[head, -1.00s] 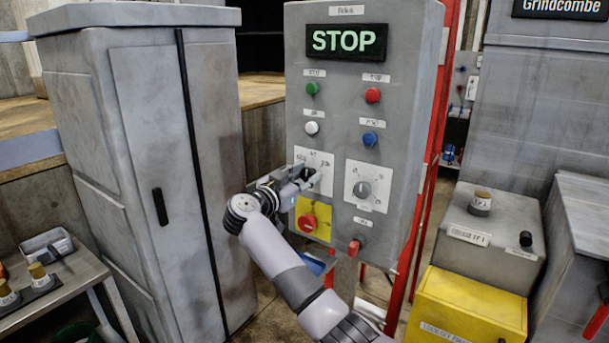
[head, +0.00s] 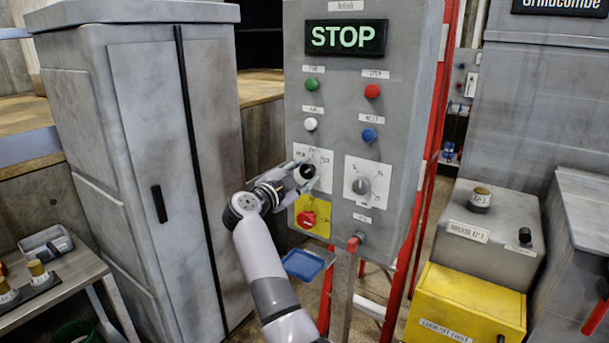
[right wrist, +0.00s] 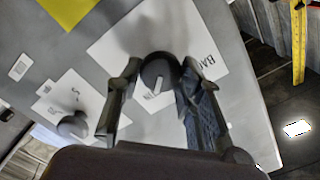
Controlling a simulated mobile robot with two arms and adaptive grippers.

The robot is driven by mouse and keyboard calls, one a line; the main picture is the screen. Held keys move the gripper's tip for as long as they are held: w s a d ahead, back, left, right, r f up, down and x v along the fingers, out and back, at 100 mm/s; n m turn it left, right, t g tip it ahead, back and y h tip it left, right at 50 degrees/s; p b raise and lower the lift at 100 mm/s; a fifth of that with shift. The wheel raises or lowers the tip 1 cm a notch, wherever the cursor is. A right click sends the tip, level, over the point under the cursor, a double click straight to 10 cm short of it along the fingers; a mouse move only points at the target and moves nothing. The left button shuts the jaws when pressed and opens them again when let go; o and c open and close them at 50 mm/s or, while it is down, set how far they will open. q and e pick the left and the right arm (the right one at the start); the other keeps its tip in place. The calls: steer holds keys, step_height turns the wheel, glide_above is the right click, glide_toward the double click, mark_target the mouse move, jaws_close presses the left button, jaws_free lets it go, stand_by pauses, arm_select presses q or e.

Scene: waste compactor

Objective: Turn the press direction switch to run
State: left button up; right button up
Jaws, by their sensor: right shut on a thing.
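The press direction switch is a black knob (head: 305,173) with a white pointer on a white plate, at the left of the grey control panel (head: 408,110). In the right wrist view the knob (right wrist: 157,72) sits between my fingers, its pale pointer mark towards the wrist. My right gripper (head: 302,177) is shut on this knob; it also shows in the right wrist view (right wrist: 157,85). The plate's small position labels are too blurred to read in the head view. The panel display (head: 346,38) reads STOP in green. My left gripper is not in view.
A grey dial (head: 361,187) is right of the switch. A red emergency button (head: 306,219) on yellow sits just below it. Green, red, white and blue buttons are above. A tall grey cabinet (head: 130,150) stands close on the left.

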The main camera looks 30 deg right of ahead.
stand_by(0.3)
steer(key=shift+f, duration=0.1)
steer(key=o, duration=1.1)
steer(key=shift+o, duration=0.2)
steer(key=shift+s+a, duration=0.15)
steer(key=shift+a, duration=0.15)
steer(key=v, duration=0.7)
